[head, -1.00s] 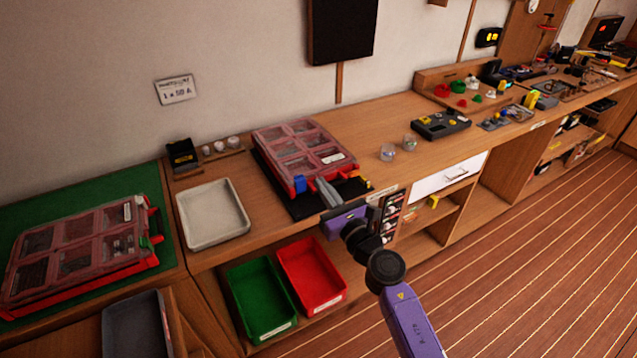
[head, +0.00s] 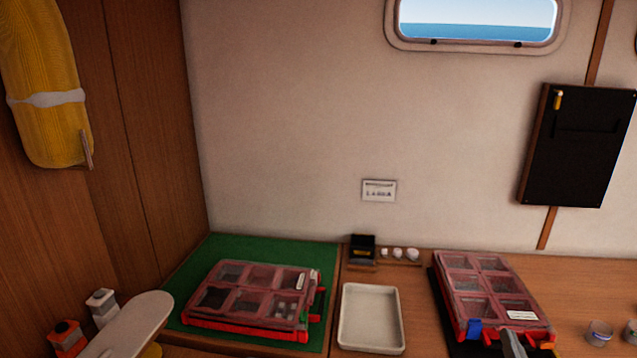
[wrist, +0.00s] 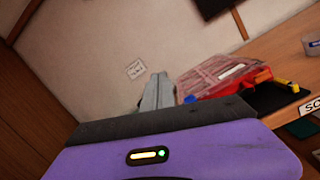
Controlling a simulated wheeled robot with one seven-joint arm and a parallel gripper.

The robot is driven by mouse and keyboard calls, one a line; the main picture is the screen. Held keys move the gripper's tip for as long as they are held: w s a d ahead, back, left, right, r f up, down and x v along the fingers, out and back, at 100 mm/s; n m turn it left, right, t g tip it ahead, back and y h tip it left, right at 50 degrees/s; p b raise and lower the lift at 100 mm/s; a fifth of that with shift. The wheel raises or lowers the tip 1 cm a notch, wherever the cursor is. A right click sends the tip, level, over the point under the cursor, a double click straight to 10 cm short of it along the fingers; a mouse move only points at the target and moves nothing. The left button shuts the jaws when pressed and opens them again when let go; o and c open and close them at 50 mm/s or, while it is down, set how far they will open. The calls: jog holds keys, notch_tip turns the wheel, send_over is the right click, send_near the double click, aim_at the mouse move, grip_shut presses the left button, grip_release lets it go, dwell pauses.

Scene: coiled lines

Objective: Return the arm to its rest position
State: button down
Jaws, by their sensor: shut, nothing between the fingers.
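My gripper (wrist: 158,84) shows in the wrist view as two grey fingers pressed together, with nothing between them. Behind them is the purple wrist housing with a small lit indicator. In the head view the grey fingers of my gripper (head: 512,343) show at the bottom edge, in front of the right organizer box (head: 488,291). The rest of my arm is out of the head view. The same clear-lidded red box (wrist: 218,75) shows just right of the fingers in the wrist view. I cannot tell the exact gap between them.
A second red organizer box (head: 253,300) lies on a green mat (head: 222,256) at left. A pale empty tray (head: 371,319) sits between the boxes. A small cup (head: 599,333) stands at right. A black wall panel (head: 577,146) hangs above the counter. Open air lies over the counter.

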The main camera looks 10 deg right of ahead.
jog(key=s+a+f+m+g+y+b, duration=0.1)
jog(key=s+a+m+y, duration=0.1)
jog(key=s+a+m, duration=0.5)
jog(key=s+a+f+m+g+y+b, duration=0.1)
jog(key=s+a+f+m+g, duration=0.1)
jog(key=s+a+m, duration=0.6)
jog(key=s+a+f+m+g+y+b, duration=0.1)
jog(key=s+a+f+m+y, duration=0.1)
jog(key=s+a+m, duration=0.5)
jog(key=s+m, duration=0.6)
jog(key=s, duration=0.8)
jog(key=shift+s+a+f+y+b, duration=0.25)
jog(key=shift+s+a+y+b, duration=0.05)
jog(key=shift+s+a+b, duration=0.05)
jog(key=shift+f, duration=0.1)
